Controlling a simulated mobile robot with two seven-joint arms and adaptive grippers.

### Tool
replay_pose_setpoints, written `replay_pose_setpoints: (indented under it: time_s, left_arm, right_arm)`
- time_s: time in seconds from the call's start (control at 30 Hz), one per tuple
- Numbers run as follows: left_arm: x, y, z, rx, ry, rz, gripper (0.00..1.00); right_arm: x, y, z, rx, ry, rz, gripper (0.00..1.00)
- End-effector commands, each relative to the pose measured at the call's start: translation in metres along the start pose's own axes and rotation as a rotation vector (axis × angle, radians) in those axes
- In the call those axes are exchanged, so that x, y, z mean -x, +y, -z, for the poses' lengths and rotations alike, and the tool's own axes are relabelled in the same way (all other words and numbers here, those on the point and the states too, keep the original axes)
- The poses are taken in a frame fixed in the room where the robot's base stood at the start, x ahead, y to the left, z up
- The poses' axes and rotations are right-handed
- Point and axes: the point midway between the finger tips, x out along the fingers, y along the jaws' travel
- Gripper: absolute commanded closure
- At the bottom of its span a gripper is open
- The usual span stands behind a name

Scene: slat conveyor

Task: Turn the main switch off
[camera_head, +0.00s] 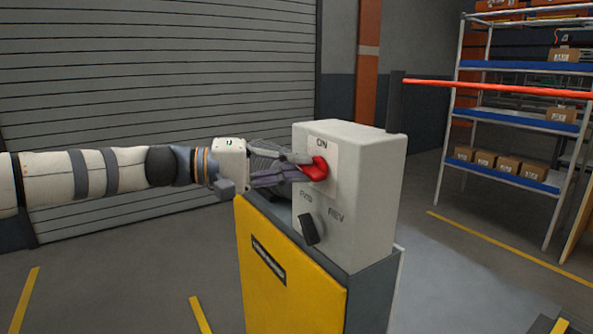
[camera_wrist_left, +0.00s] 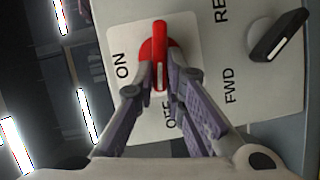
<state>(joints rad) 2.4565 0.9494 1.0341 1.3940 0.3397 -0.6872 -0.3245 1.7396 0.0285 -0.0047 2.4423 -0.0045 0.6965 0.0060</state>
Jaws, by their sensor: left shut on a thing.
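The main switch is a red rotary handle (camera_head: 319,169) on the front of a pale grey control box (camera_head: 368,190), below the word ON. In the left wrist view the red handle (camera_wrist_left: 160,45) lies across the ON direction. Its end with a white mark is on the side of the OFF label, which my fingers partly cover. My left gripper (camera_head: 302,168) comes in from the left and is shut on the handle. In the left wrist view its two fingertips (camera_wrist_left: 160,78) sit either side of the marked end. My right gripper is not in view.
A black selector knob (camera_head: 308,229) with FWD and REV labels sits below the switch. The box stands on a yellow-fronted cabinet (camera_head: 280,275). A red bar (camera_head: 500,87) and a shelf rack (camera_head: 520,115) are at the right. A grey shutter (camera_head: 160,70) is behind my arm.

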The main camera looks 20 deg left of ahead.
Motion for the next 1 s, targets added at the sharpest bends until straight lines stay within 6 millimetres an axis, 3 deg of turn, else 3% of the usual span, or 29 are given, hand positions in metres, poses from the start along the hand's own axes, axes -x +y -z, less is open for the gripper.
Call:
replay_pose_setpoints:
  time_s: [0.4, 0.97, 1.0]
  left_arm:
    - [-0.001, -0.0058, -0.0019, 0.165, -0.004, -0.065, 1.0]
    - [-0.0011, -0.0053, -0.0023, 0.19, -0.005, -0.075, 1.0]
    - [-0.0011, -0.0053, -0.0023, 0.19, -0.005, -0.075, 0.85]
  right_arm:
    - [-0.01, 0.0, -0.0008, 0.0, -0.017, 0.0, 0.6]
    - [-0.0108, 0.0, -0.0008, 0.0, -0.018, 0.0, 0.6]
    - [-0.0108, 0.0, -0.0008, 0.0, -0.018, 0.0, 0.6]
